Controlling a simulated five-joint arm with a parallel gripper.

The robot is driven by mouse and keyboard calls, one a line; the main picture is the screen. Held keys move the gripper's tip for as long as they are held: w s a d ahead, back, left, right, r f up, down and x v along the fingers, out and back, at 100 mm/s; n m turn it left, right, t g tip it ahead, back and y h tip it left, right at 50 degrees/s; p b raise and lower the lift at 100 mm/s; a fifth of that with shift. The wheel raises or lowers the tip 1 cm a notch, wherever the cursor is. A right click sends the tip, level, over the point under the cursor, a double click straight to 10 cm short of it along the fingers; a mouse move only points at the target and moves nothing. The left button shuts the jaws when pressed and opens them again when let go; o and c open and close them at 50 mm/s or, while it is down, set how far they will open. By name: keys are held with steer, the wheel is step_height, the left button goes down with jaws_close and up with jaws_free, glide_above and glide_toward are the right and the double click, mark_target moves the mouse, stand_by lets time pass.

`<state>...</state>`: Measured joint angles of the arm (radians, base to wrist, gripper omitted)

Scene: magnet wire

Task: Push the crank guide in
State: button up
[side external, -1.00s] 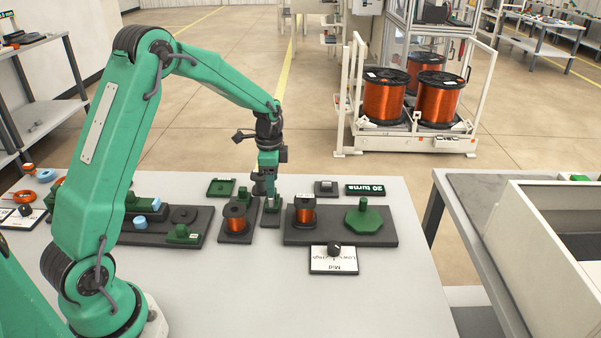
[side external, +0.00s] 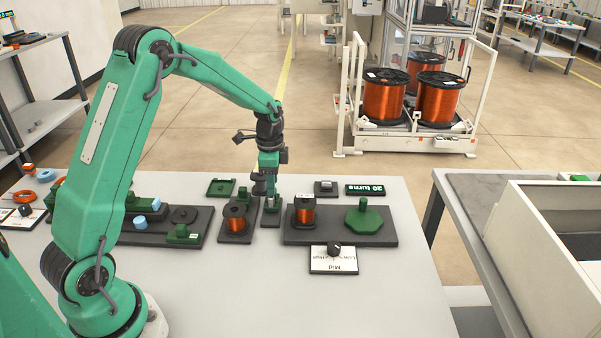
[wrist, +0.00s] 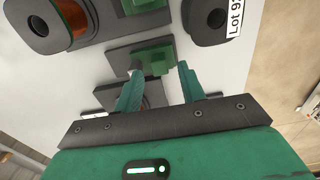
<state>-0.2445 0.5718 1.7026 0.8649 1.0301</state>
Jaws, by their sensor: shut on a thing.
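The crank guide (side external: 271,206) looks to be the small green block on a dark narrow base, between the two wire spools. It also shows as a green block on a dark plate (wrist: 152,57) in the wrist view. My gripper (side external: 269,194) points down over this block in the side view. The fingers hide part of the base, and I cannot tell how deep the guide sits.
A copper spool on a dark plate (side external: 236,226) stands close to the left. A dark board (side external: 340,238) on the right carries a copper spool (side external: 305,211) and a green octagonal piece (side external: 364,216). A knob with a white label (side external: 333,260) lies in front. The table front is clear.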

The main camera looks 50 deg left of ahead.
mark_target(271, 198)
steer(key=f, duration=0.1)
steer(key=s+d+f, duration=0.1)
steer(key=f, duration=0.1)
steer(key=shift+s+d, duration=0.15)
steer(key=shift+d, duration=0.05)
steer(key=c, duration=0.4)
steer(key=shift+s+d, duration=0.65)
jaws_close()
steer(key=shift+s+d, duration=0.1)
steer(key=shift+d, duration=0.05)
steer(key=shift+s+d, duration=1.5)
steer(key=shift+s, duration=0.1)
steer(key=shift+o, duration=1.8)
jaws_free()
steer(key=shift+r, duration=1.1)
steer(key=shift+c, duration=0.6)
steer(key=o, duration=0.6)
steer(key=shift+r, duration=0.55)
steer(key=shift+c, duration=0.2)
steer(key=shift+w+a+r, duration=0.1)
steer(key=shift+r, duration=1.7)
